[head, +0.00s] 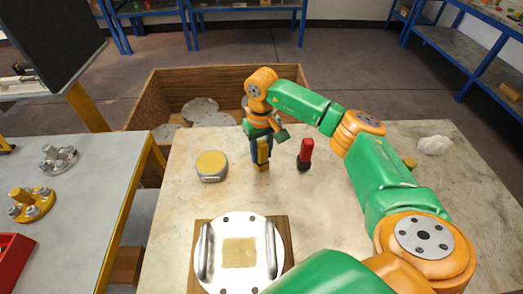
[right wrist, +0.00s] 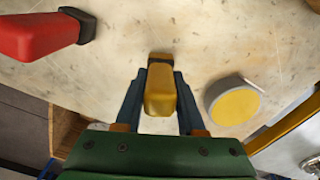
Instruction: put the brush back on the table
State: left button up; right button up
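A brush with a yellow handle (head: 263,150) is upright at the far part of the marble-topped table (head: 340,215). My right gripper (head: 258,148) points down around it from above. In the right wrist view the yellow handle (right wrist: 160,92) sits between the two blue fingers (right wrist: 160,85), which appear to close on its sides. The brush's dark lower end is close to the tabletop; I cannot tell whether it touches. My left gripper is out of view.
A red-handled tool (head: 305,152) stands close to the right of the brush. A round yellow-topped tin (head: 211,165) is to its left. A flanged vessel lid (head: 226,262) with handles is nearer. A wooden crate (head: 152,104) stands behind the table. Table is clear between.

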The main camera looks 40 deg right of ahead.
jog(key=o, duration=0.4)
jog(key=shift+c, duration=0.2)
notch_tip(320, 180, up, 12)
jog(key=shift+r, duration=0.2)
